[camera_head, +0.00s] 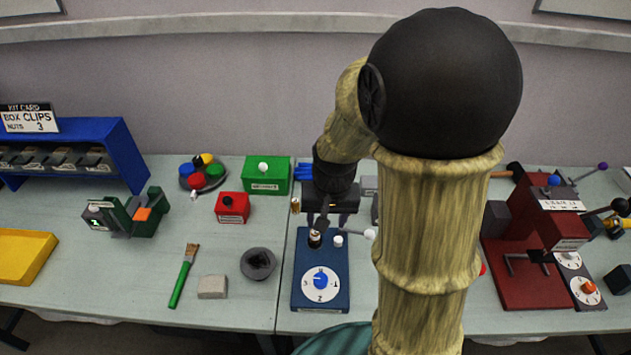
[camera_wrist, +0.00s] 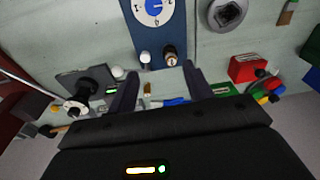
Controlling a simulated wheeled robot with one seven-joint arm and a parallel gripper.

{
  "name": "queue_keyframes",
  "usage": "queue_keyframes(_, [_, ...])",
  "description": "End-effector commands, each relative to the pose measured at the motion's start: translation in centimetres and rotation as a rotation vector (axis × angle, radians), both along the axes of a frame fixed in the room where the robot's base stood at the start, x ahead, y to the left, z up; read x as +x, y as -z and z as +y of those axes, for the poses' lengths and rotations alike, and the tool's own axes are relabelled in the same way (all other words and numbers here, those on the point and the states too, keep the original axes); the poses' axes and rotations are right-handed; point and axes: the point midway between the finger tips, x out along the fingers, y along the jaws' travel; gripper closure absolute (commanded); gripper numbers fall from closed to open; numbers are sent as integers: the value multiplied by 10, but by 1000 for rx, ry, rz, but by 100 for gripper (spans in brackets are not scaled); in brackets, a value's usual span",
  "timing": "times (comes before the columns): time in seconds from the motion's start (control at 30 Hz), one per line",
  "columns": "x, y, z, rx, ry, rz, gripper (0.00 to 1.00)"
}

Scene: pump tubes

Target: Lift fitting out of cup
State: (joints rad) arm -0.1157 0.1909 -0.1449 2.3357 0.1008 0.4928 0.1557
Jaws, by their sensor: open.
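My gripper (camera_head: 328,221) is open and points down over the back edge of the blue dial box (camera_head: 303,262). In the wrist view its two fingers (camera_wrist: 161,70) are apart, with nothing held between them. A small dark piece with a brass and pale top (camera_head: 315,239) stands upright at the back of the blue box. It looks like the fitting in its cup, and it also shows in the wrist view (camera_wrist: 170,56), just beyond the right fingertip. I cannot tell where fitting and cup part. A white knob (camera_head: 338,241) stands beside it.
A grey round bowl-like holder (camera_head: 257,264) sits left of the blue box, near a grey block (camera_head: 212,287) and a green-handled brush (camera_head: 184,277). Red (camera_head: 232,208) and green (camera_head: 265,176) boxes stand behind. A dark red press (camera_head: 520,250) is at right. My arm hides the table's middle.

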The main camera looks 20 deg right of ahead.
Motion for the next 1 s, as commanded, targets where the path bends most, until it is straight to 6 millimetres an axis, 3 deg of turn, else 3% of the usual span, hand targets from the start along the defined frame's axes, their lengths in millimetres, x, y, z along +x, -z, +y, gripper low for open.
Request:
queue_keyframes(0.1, [39, -10, 1, 10, 151, 64, 49])
queue_keyframes(0.3, [79, -10, 2, 7, 326, 121, 49])
queue_keyframes(0.77, [84, -6, 1, 6, 361, 130, 49])
queue_keyframes(1.0, [84, 15, 1, 5, 357, 132, 49])
